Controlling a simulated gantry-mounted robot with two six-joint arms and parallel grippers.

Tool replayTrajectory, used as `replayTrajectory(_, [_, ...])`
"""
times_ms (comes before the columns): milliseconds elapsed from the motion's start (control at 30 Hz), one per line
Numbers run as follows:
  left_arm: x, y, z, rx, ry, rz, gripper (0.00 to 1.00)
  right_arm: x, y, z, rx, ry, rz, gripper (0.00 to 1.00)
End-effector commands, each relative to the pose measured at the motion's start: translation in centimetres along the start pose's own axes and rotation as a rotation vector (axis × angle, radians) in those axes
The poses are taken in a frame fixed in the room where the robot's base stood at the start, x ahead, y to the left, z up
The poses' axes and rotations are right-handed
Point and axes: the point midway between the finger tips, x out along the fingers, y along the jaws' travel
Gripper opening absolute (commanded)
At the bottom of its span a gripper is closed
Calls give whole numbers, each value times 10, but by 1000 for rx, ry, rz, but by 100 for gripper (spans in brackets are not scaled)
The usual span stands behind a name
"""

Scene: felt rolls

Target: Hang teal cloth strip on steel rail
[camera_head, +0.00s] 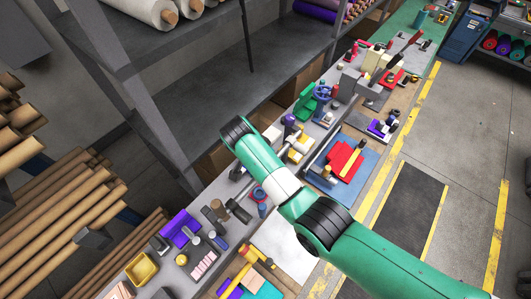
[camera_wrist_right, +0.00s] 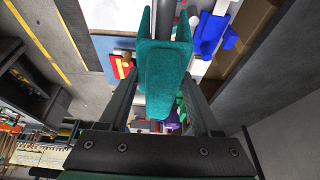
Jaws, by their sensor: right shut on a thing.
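The teal cloth strip (camera_wrist_right: 163,72) fills the middle of the right wrist view. My right gripper (camera_wrist_right: 160,85) is shut on it, with a dark finger on each side. The strip's far end parts into two flaps, with a grey bar (camera_wrist_right: 163,22) showing between them. I cannot tell whether this bar is the steel rail or whether the cloth touches it. In the head view my right arm reaches in from the lower right over the bench; its gripper and the strip cannot be made out there. My left gripper is not in view.
The long bench carries a purple tray (camera_head: 180,229), a yellow bin (camera_head: 142,268), a hammer (camera_head: 240,207) and a blue board (camera_head: 350,181) with red and yellow things. A grey shelf (camera_head: 200,105) stands behind. Brown tubes (camera_head: 60,225) are stacked at left. A white sheet (camera_head: 285,242) lies mostly clear.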

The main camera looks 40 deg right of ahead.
Motion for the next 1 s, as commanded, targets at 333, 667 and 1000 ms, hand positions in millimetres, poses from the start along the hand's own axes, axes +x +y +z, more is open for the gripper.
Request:
replayTrajectory(333, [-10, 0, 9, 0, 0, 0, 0, 30, 0, 12, 1, 0, 0, 0])
replayTrajectory(667, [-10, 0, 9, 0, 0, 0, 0, 34, 0, 14, 0, 0, 0, 0])
replayTrajectory(1000, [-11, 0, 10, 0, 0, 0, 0, 35, 0, 14, 0, 0, 0, 0])
